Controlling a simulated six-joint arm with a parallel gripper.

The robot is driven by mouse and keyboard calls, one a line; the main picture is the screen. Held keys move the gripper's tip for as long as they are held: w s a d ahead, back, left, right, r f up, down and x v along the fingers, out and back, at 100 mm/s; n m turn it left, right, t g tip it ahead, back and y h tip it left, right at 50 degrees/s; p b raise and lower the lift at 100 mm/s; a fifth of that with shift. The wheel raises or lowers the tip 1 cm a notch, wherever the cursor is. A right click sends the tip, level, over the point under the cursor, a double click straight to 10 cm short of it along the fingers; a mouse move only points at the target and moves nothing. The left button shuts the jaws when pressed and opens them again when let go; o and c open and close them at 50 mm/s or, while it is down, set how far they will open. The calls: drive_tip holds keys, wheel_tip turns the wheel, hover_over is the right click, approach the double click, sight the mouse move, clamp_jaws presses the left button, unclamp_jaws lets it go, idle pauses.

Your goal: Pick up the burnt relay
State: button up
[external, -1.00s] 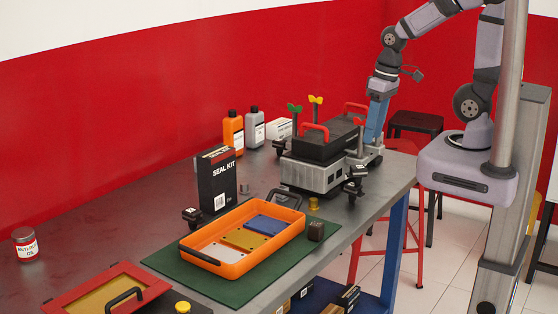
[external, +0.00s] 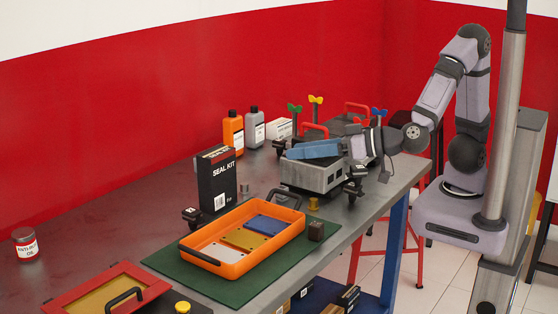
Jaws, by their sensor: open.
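A small dark brown block (external: 316,231), which looks like the burnt relay, sits at the right edge of the green mat (external: 215,291), just right of the orange tray (external: 240,262).
The orange tray holds white, yellow and blue plates. A brass piece (external: 313,204) stands behind the block. Black clamps (external: 355,181) stand by the trainer. A seal kit box (external: 216,180) and bottles (external: 233,133) stand farther back. The left table top is mostly clear.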

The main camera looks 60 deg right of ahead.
drive_tip(key=s+d+f+t+h+b, duration=0.25)
drive_tip(key=s+d+h+b, duration=0.2)
drive_tip(key=s, duration=0.45)
drive_tip(key=p, duration=0.1)
approach(322, 225)
drive_tip(key=shift+m+t+y, duration=0.4)
drive_tip(key=shift+t+y, duration=0.05)
drive_tip(key=w, duration=0.2)
drive_tip(key=w+f, duration=0.1)
drive_tip(key=w, duration=0.1)
drive_tip(key=shift+w+a, duration=0.2)
drive_tip(key=shift+w, duration=0.2)
drive_tip(key=shift+w+a+r+p, duration=0.15)
drive_tip(key=shift+w+p, duration=0.15)
drive_tip(key=shift+w, duration=0.9)
drive_tip(key=shift+w+a+f+p, duration=0.15)
drive_tip(key=shift+w+p, duration=0.1)
drive_tip(key=shift+w, duration=1)
drive_tip(key=shift+w+a+r+p, duration=0.2)
drive_tip(key=shift+w+p, duration=0.1)
drive_tip(key=shift+w, duration=0.9)
drive_tip(key=c, duration=1.1)
